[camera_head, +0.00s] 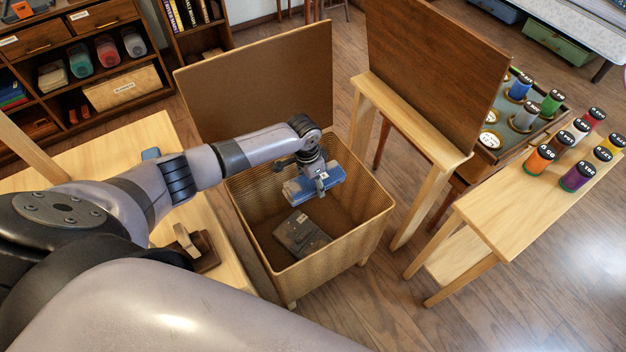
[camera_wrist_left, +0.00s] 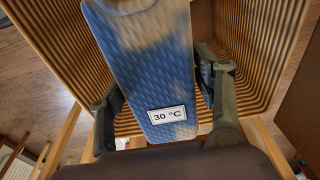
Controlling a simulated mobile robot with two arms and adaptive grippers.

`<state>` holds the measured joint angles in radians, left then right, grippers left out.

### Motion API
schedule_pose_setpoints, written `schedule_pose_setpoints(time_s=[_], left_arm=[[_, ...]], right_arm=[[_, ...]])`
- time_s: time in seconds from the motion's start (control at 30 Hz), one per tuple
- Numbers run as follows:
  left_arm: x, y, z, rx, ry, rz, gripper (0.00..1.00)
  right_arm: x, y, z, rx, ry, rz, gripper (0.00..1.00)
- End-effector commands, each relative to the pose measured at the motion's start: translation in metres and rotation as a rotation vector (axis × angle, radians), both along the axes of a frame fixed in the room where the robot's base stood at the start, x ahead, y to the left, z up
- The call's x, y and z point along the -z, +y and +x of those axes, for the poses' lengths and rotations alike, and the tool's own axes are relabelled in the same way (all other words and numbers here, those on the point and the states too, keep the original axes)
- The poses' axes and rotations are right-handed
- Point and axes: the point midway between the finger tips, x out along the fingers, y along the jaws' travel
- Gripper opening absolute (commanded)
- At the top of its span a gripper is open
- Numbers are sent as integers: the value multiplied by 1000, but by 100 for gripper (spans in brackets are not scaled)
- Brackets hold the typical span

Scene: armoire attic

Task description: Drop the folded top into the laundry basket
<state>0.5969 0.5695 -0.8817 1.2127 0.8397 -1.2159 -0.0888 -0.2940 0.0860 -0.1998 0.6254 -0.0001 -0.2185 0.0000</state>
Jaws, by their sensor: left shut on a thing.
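The folded top (camera_head: 314,186) is a blue and pale folded cloth with a white "30 °C" label. It also fills the middle of the left wrist view (camera_wrist_left: 150,60). My left gripper (camera_head: 322,180) is shut on it, one finger on each side, and holds it over the opening of the laundry basket. The laundry basket (camera_head: 318,270) is a tan ribbed box on short legs with its brown lid raised at the back. Its ribbed wall also shows in the left wrist view (camera_wrist_left: 262,45). A dark grey folded item (camera_head: 301,234) lies on the basket floor. My right gripper is not in view.
A light wooden table (camera_head: 95,150) stands left of the basket, with a brown object (camera_head: 200,252) on it. A wooden bench (camera_head: 500,215) with several coloured jars stands at the right. An upright dark panel (camera_head: 430,70) stands right of the basket. Shelves line the back left.

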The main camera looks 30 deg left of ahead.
Motion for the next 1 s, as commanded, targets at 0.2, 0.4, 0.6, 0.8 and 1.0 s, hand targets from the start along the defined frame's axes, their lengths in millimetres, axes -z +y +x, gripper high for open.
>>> schedule_pose_setpoints(time_s=[0.2,0.4,0.6,0.8,1.0], left_arm=[[-1,0,0,0,-1,0,64],[-1,0,0,0,0,0,78],[-1,0,0,0,0,0,83],[-1,0,0,0,1,1,83],[-22,2,-2,2,-1,1,83]], right_arm=[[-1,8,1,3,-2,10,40],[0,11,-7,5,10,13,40],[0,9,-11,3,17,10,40],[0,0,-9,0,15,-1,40],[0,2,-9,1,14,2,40]])
